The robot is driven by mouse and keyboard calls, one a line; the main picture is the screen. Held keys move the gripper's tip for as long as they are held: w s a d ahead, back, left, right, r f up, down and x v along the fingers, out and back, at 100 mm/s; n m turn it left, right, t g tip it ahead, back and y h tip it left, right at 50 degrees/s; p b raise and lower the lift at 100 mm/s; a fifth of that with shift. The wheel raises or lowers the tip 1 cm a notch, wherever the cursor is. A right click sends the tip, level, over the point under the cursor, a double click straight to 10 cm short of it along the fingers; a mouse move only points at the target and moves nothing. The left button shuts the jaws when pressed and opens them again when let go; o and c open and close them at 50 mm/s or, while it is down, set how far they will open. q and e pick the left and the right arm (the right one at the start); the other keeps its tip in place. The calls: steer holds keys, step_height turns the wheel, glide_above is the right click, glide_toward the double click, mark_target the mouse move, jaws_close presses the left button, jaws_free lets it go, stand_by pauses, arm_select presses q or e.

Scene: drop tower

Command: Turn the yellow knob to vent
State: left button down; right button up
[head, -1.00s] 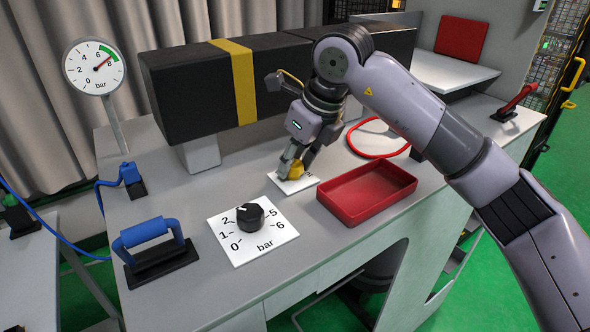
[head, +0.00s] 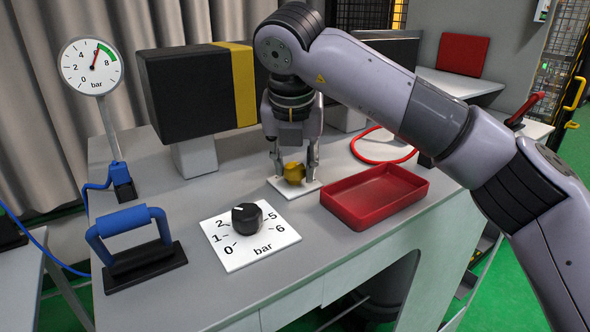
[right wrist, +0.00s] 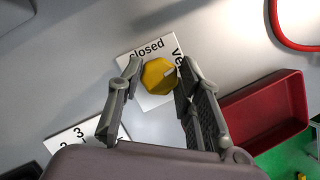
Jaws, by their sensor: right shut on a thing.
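The yellow knob (head: 294,173) stands on a small white plate (head: 279,185) at the back middle of the bench. In the right wrist view the knob (right wrist: 157,77) sits between the words "closed" and a partly hidden "Ve...". A pale mark on its face points right, roughly toward the "Ve..." side. My right gripper (head: 293,165) points down over the knob, one finger on each side, shut on it. The gauge (head: 91,67) at left has its needle near 6. My left gripper is not in view.
A red tray (head: 375,197) stands close right of the knob plate. A black knob (head: 247,217) on a bar dial is in front, with a blue handle (head: 130,225) to its left. A black box with a yellow band (head: 232,85) stands behind. A red hose (head: 384,158) lies at back right.

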steer(key=shift+m+h+b, duration=0.3)
steer(key=shift+m, duration=0.5)
steer(key=o, duration=1.1)
steer(key=v, duration=1.2)
steer(key=shift+w+a, duration=0.1)
steer(key=shift+a, duration=0.05)
